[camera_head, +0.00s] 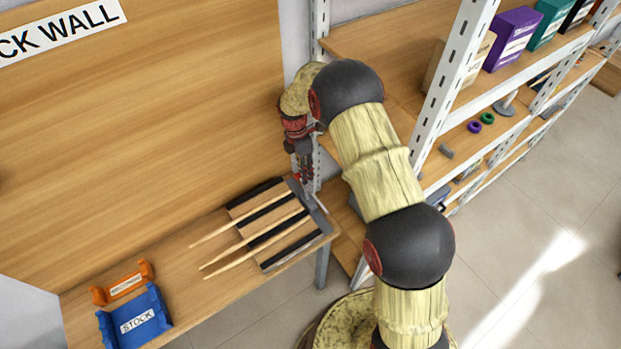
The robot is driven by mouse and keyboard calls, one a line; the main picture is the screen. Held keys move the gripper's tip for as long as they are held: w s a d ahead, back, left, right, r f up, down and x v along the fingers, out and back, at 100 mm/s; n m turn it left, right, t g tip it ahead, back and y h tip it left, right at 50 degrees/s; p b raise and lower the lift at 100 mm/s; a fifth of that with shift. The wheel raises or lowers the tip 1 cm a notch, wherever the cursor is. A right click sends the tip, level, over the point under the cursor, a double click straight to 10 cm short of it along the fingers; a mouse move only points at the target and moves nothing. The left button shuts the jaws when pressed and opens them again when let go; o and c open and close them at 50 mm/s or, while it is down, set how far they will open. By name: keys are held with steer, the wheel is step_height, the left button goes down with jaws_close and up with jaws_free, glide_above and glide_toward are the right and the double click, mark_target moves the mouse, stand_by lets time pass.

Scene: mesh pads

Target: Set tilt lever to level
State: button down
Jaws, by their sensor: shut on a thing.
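A wooden board with black strips (262,214) lies on the wall shelf, with light wooden sticks (252,230) across it. Its grey end piece (318,212) is at the right edge. My gripper (306,180) points down at the back right corner of the board, beside this end piece. It is shut on what appears to be the tilt lever, which is small here and mostly hidden by the fingers. I cannot tell the lever's angle from this view.
A blue stock bin (136,318) and an orange bin (123,284) stand at the shelf's left end. A metal shelving unit (466,60) with boxes and small parts stands close on the right, behind my arm. The wooden back wall (140,130) rises behind the board.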

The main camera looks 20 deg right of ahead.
steer(key=shift+w+a+f, duration=0.1)
steer(key=shift+w+a, duration=0.2)
steer(key=shift+w, duration=0.3)
steer(key=shift+w+a+f, duration=0.1)
steer(key=shift+w+a, duration=0.15)
steer(key=shift+w, duration=0.35)
steer(key=c, duration=1.9)
jaws_free()
steer(key=shift+a, duration=0.1)
steer(key=shift+o, duration=0.8)
steer(key=shift+f, duration=0.15)
steer(key=shift+s, duration=0.1)
steer(key=s+v, duration=0.2)
steer(key=v, duration=0.7)
steer(key=shift+d+r, duration=0.4)
steer(key=shift+r, duration=0.2)
steer(key=shift+w, duration=0.1)
